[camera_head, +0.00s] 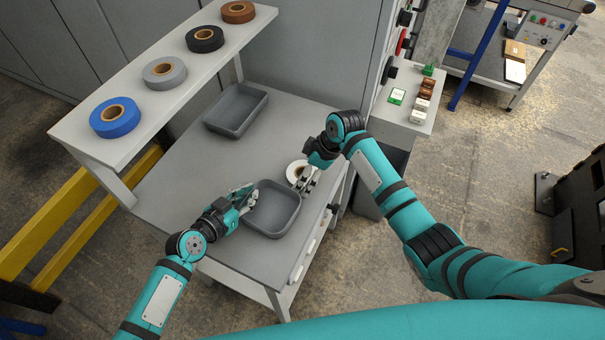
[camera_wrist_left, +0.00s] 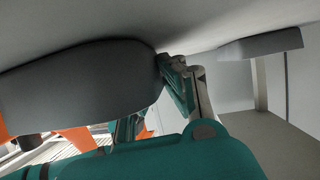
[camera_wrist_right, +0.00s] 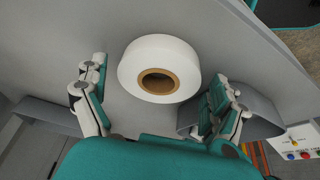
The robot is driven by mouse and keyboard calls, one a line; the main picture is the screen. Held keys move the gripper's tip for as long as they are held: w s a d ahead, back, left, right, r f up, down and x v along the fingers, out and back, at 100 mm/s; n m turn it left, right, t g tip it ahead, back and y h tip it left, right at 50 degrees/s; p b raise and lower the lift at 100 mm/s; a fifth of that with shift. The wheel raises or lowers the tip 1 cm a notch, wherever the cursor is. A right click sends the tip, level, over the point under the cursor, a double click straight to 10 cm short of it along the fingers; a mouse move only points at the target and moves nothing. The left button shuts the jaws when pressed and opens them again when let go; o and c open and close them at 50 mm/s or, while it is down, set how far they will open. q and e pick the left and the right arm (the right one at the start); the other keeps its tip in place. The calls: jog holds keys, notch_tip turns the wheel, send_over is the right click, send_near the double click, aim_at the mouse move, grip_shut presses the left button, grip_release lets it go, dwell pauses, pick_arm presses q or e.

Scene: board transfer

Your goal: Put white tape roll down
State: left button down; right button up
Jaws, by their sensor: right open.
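The white tape roll (camera_head: 295,172) with a brown core is on or just above the grey bench, right of the near grey tray (camera_head: 272,222). My right gripper (camera_head: 307,184) is at the roll. In the right wrist view, the white roll (camera_wrist_right: 160,52) shows between the widely spread fingers (camera_wrist_right: 155,88), with gaps on both sides. My left gripper (camera_head: 249,194) is at the left rim of the near tray. The left wrist view shows the tray wall (camera_wrist_left: 75,90) close to the fingers and partly hiding them, so their grip is unclear.
A second grey tray (camera_head: 236,111) sits at the back of the bench (camera_head: 170,185). A raised shelf (camera_head: 75,130) carries blue (camera_head: 114,125), grey (camera_head: 164,80), black (camera_head: 205,45) and brown (camera_head: 238,17) rolls. Small boxes (camera_head: 419,116) stand on a ledge at right.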

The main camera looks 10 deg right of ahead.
jog(key=shift+c, duration=0.2)
jog(key=c, duration=1.1)
notch_tip(320, 180, up, 10)
jog(key=shift+r, duration=0.1)
